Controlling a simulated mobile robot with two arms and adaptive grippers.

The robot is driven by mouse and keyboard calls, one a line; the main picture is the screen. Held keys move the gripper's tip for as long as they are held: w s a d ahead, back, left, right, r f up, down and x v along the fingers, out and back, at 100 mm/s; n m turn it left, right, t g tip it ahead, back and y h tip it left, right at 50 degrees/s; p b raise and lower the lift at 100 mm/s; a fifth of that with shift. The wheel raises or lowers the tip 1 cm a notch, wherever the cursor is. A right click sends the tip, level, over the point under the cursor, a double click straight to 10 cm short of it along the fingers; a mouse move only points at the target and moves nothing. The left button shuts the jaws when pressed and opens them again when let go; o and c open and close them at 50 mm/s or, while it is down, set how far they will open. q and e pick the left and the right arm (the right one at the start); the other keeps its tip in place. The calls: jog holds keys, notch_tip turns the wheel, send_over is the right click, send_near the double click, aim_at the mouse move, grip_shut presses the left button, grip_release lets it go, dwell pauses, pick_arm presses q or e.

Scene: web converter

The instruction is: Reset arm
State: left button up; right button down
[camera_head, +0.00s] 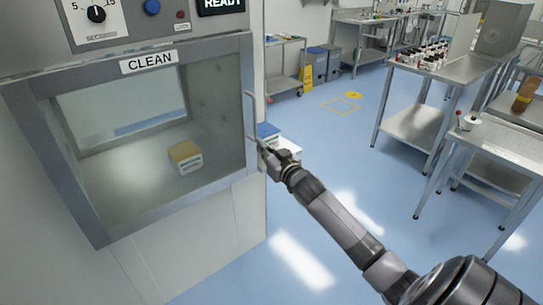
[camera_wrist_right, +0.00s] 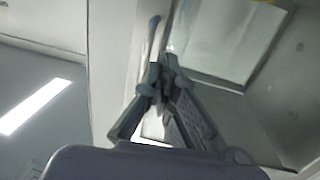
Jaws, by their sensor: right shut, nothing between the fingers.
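My right arm reaches in from the lower right in the head view. Its gripper (camera_head: 264,150) is at the lower part of the upright door handle (camera_head: 250,112) of the pass-through hatch marked CLEAN. In the right wrist view my right gripper (camera_wrist_right: 162,82) has its fingertips together, with nothing held. The handle (camera_wrist_right: 152,40) rises just beyond the fingertips there; whether they touch it I cannot tell. The hatch door (camera_head: 145,200) looks closed. My left gripper is not in view.
A box (camera_head: 186,157) with a tan top sits behind the glass. A control panel with a dial (camera_head: 96,14) and a READY display (camera_head: 221,4) is above. Steel tables (camera_head: 440,75) stand at right. The blue floor (camera_head: 330,135) between is open.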

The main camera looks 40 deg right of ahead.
jog(key=s+a+f+g, duration=0.25)
jog(key=s+f, duration=0.45)
jog(key=f, duration=0.7)
jog(key=s+a+f+g+b, duration=0.1)
jog(key=s+f+g, duration=0.35)
jog(key=f, duration=0.95)
jog(key=s+a+f+g, duration=0.2)
jog(key=s+f, duration=0.6)
jog(key=f, duration=0.6)
pick_arm(q)
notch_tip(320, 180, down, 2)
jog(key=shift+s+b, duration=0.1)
jog(key=shift+b, duration=0.25)
pick_arm(e)
jog(key=s+a+f+n+g+y, duration=0.1)
jog(key=s+a+f, duration=0.4)
jog(key=s, duration=0.7)
jog(key=s+a+f+n+g, duration=0.1)
jog(key=s+a+f+g, duration=0.3)
jog(key=s+f, duration=0.5)
jog(key=s+a+f+n+g+y, duration=0.1)
jog(key=s+a+f, duration=0.6)
jog(key=s, duration=0.9)
jog(key=shift+f+n+g+y, duration=0.3)
jog(key=shift+n+g, duration=0.2)
jog(key=shift+g, duration=0.4)
